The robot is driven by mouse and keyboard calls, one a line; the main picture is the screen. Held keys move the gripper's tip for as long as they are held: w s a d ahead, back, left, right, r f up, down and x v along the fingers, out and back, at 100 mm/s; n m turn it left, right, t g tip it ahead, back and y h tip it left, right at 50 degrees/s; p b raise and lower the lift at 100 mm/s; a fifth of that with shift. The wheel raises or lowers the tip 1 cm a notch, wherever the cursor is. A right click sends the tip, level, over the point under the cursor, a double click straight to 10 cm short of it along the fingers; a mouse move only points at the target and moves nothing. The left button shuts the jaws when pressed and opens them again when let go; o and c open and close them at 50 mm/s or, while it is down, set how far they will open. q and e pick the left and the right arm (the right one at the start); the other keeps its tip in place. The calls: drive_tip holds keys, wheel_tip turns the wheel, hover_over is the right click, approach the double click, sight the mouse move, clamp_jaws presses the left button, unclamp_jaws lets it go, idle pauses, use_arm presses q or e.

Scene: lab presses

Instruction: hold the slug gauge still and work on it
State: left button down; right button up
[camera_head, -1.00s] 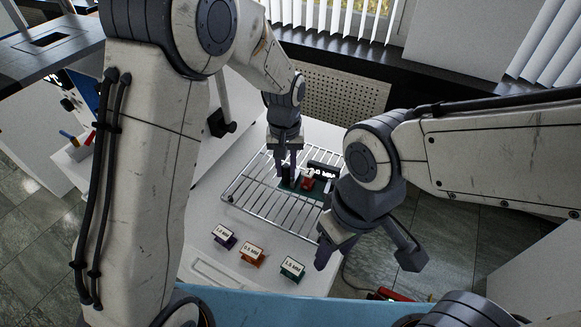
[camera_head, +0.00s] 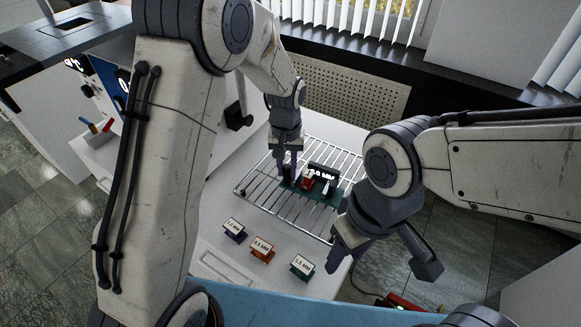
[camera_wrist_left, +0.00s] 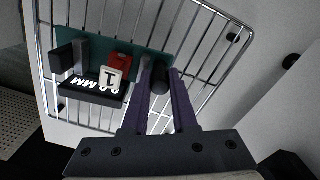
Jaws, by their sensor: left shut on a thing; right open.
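The slug gauge (camera_head: 329,190) lies on a wire rack, with a teal base, a red part and a black display whose text ends in "MM". It also shows in the left wrist view (camera_wrist_left: 155,63), with a white tag on the red part. My left gripper (camera_head: 287,180) points down at its left end. In the left wrist view its purple fingers (camera_wrist_left: 160,90) are shut on a dark round post (camera_wrist_left: 159,78) of the gauge. My right gripper (camera_head: 386,262) is open and empty, to the right of the rack's front corner.
The wire rack (camera_head: 262,206) rests on a white worktop. A blue edge (camera_head: 290,300) runs along the front.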

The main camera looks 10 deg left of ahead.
drive_tip(key=shift+f, duration=0.15)
idle(0.8)
drive_tip(key=c, duration=0.7)
drive_tip(key=shift+w+f+m, duration=0.1)
drive_tip(key=shift+w+m, duration=0.15)
drive_tip(key=shift+m, duration=0.25)
clamp_jaws()
drive_tip(key=m+t+y, duration=0.2)
drive_tip(key=m+y, duration=0.6)
drive_tip(key=m, duration=2)
approach(334, 191)
drive_tip(key=s+d+r, duration=0.2)
drive_tip(key=d+r, duration=0.1)
drive_tip(key=d, duration=0.3)
drive_tip(key=shift+n, duration=0.3)
drive_tip(key=x, duration=0.9)
drive_tip(key=shift+w+f, duration=0.15)
drive_tip(key=shift+f, duration=0.3)
drive_tip(key=shift+w+a, duration=0.2)
drive_tip(key=shift+a, duration=0.45)
drive_tip(key=shift+w+a, duration=0.2)
drive_tip(key=shift+a, duration=0.4)
drive_tip(key=shift+w+a, duration=0.25)
drive_tip(key=shift+a, duration=0.4)
